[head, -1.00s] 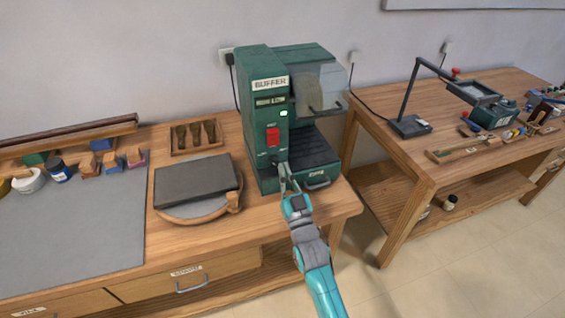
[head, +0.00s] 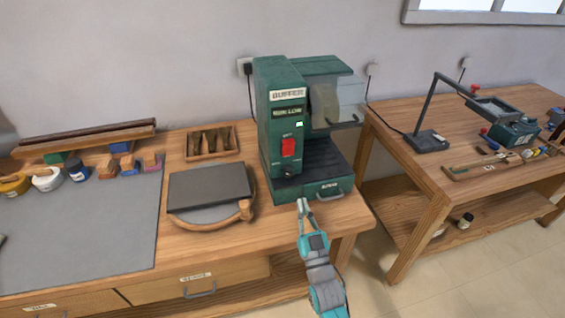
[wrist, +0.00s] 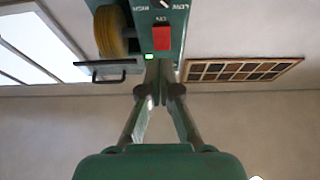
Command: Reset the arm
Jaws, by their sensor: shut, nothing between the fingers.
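My gripper (head: 303,203) is shut and empty, just in front of the green buffer machine (head: 283,128), below its dark knob and apart from it as far as the head view shows. My teal and grey arm reaches up to it from the bottom edge. The buffer has a red switch, a small lit green light, a clear shield on the right and a drawer at its base. In the wrist view my gripper (wrist: 160,70) shows its fingertips together, with the buffer's red switch (wrist: 162,38) and a tan wheel (wrist: 111,32) beyond.
Left of the buffer, a dark slab (head: 209,184) lies on a round wooden base, with a wooden tool box (head: 212,156) behind. A grey mat (head: 80,225) holds jars and blocks. A second table (head: 410,165) with a lamp stands right. Floor is free between the tables.

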